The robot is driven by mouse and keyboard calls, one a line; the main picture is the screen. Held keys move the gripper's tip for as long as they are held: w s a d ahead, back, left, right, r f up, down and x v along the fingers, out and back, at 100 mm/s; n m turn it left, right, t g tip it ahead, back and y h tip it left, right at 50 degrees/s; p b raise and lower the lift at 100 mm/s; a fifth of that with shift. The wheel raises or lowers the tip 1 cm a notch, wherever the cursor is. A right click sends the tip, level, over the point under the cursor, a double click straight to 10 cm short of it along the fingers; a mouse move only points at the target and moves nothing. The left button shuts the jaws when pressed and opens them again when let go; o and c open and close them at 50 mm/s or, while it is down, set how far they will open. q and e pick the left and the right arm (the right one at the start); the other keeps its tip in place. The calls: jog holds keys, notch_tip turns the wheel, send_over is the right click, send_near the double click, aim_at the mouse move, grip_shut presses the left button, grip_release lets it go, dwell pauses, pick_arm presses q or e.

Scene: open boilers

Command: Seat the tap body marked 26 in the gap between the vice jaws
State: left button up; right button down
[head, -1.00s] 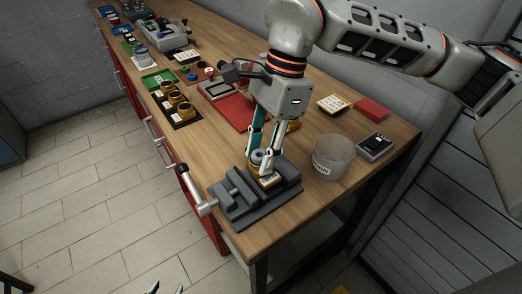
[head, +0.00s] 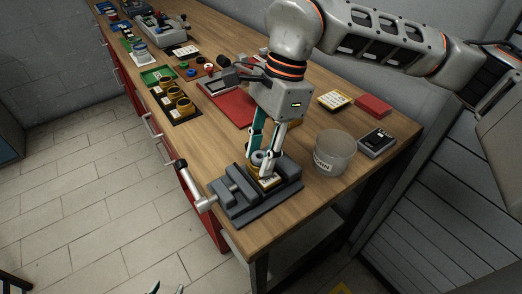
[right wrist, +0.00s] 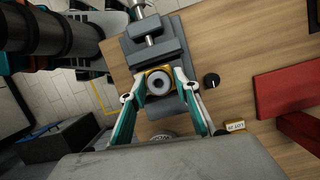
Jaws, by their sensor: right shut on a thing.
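The tap body (right wrist: 158,82) is a yellow block with a grey ring on top and a dark hole. It also shows in the head view (head: 262,158). I cannot read a 26 on it. My right gripper (right wrist: 160,88) is shut on it, one finger on each side. The grey vice (head: 237,208) stands at the bench's near end, and its jaws (right wrist: 158,53) show around the tap body. The tap body is over or in the jaw gap; I cannot tell how deep. My left gripper (head: 168,289) barely shows at the bottom edge, fingertips apart and empty, away from the bench.
A clear labelled bin (head: 334,153) stands right of the vice, with a dark device (head: 377,143) and a red block (head: 373,106) beyond.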

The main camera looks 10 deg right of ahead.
jog(key=shift+f, duration=0.4)
jog(key=shift+f, duration=0.3)
dwell(0.6)
jog(key=c, duration=1.4)
grip_release()
jog(key=shift+c, duration=0.2)
jog(key=shift+o, duration=0.4)
jog(key=shift+o, duration=1.2)
